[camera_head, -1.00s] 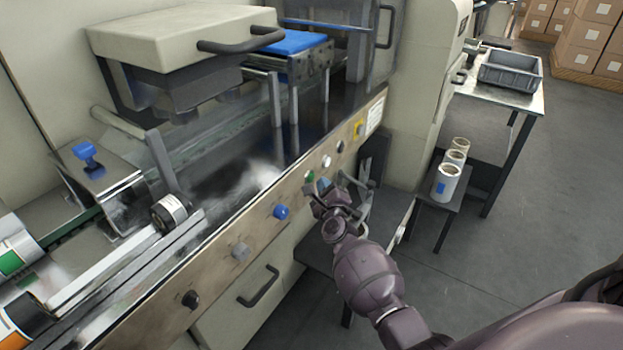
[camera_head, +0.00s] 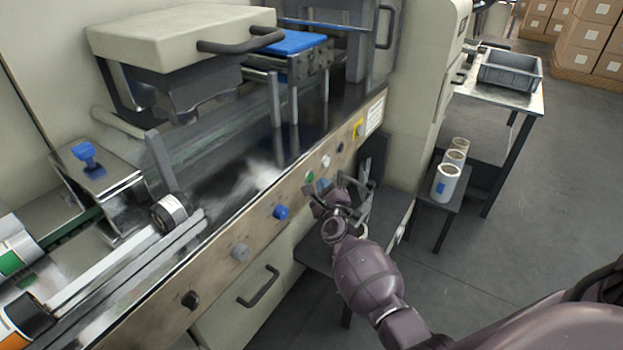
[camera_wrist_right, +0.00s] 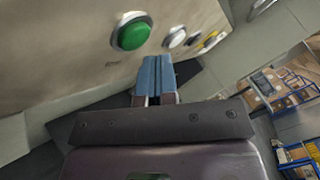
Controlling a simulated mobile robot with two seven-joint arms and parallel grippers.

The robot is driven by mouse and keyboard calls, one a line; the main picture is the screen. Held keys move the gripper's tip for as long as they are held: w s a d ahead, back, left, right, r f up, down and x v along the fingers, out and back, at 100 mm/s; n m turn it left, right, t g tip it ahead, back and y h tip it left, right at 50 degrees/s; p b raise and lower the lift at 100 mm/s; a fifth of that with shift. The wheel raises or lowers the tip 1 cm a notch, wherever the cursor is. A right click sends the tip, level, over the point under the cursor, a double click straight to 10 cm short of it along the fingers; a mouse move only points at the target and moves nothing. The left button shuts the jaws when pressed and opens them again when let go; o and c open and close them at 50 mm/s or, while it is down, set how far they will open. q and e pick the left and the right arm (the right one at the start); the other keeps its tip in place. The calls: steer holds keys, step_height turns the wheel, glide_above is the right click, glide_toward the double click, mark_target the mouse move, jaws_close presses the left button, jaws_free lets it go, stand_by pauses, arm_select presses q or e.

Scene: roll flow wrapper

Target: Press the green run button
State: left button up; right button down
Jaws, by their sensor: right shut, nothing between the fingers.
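The green run button (camera_head: 310,176) is on the tan control panel at the front of the wrapper machine. In the right wrist view the green button (camera_wrist_right: 133,33) is a round dome in a silver ring, at the upper left of my fingertips. My right gripper (camera_head: 321,186) is just to the lower right of the button in the head view. Its blue fingertips are together and empty in the right wrist view (camera_wrist_right: 157,72). They appear apart from the button, with a gap showing between them. My left gripper is not in view.
On the same panel are a white button (camera_head: 325,161), a dark one (camera_head: 340,147), a blue knob (camera_head: 281,212), a grey knob (camera_head: 240,252) and a black knob (camera_head: 190,299). A small stand with rolls (camera_head: 447,182) is at the right. Open floor lies beyond it.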

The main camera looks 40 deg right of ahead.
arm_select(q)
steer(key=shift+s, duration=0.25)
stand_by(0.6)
arm_select(e)
steer(key=shift+w+a, duration=0.1)
steer(key=shift+w, duration=0.1)
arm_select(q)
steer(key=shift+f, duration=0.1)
arm_select(e)
steer(key=shift+w+a, duration=0.1)
steer(key=shift+w, duration=0.1)
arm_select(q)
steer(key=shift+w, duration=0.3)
